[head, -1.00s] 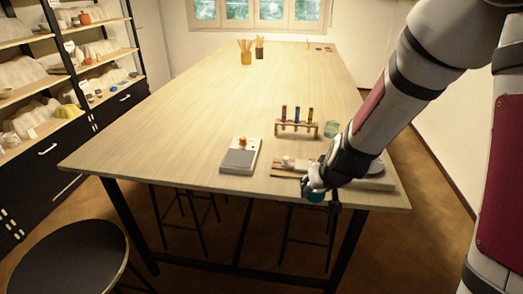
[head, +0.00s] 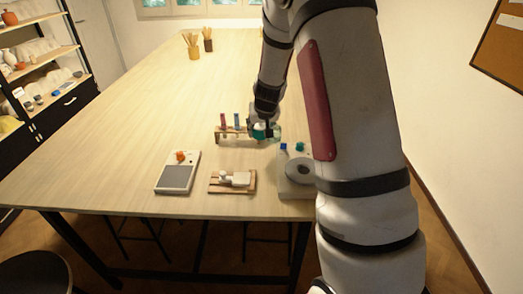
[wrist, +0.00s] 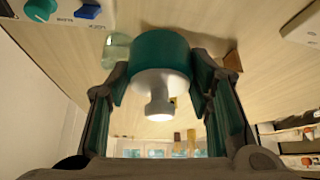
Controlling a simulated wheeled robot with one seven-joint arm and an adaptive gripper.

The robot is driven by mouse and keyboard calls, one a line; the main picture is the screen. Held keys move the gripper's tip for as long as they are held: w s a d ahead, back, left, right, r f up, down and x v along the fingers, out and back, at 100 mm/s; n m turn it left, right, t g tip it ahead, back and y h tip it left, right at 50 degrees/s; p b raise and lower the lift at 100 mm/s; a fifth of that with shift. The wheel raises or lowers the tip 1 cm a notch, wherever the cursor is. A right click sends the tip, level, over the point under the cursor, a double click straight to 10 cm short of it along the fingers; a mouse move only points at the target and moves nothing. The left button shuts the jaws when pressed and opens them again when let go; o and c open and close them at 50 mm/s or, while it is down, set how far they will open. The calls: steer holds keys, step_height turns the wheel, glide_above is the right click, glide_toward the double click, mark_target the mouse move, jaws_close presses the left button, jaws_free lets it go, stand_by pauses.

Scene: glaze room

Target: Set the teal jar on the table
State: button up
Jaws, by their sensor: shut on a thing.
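The teal jar (wrist: 160,52) has a teal body and a pale grey top with a knob (wrist: 159,104). In the wrist view it sits between the two fingers of my gripper (wrist: 163,88), which are shut on its sides. In the head view my gripper (head: 264,133) is over the table (head: 130,150), beside the tube rack, with a little of the teal jar (head: 259,131) showing. Whether the jar's base touches the table I cannot tell.
A tube rack (head: 220,134) stands left of my gripper; a clear glass (wrist: 116,50) is close beside the jar. A white device (head: 295,189) with a teal knob, a wooden board (head: 215,185) and a scale (head: 178,178) lie nearer the front. The table's left side is clear.

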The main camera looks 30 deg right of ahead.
steer(key=f, duration=0.3)
steer(key=f+p, duration=0.1)
steer(key=f, duration=0.1)
steer(key=shift+w+d+f, duration=0.1)
steer(key=shift+d+f, duration=0.1)
steer(key=shift+d, duration=0.15)
steer(key=shift+f+p, duration=0.35)
steer(key=shift+f, duration=1.85)
steer(key=o, duration=1.1)
steer(key=shift+f, duration=0.15)
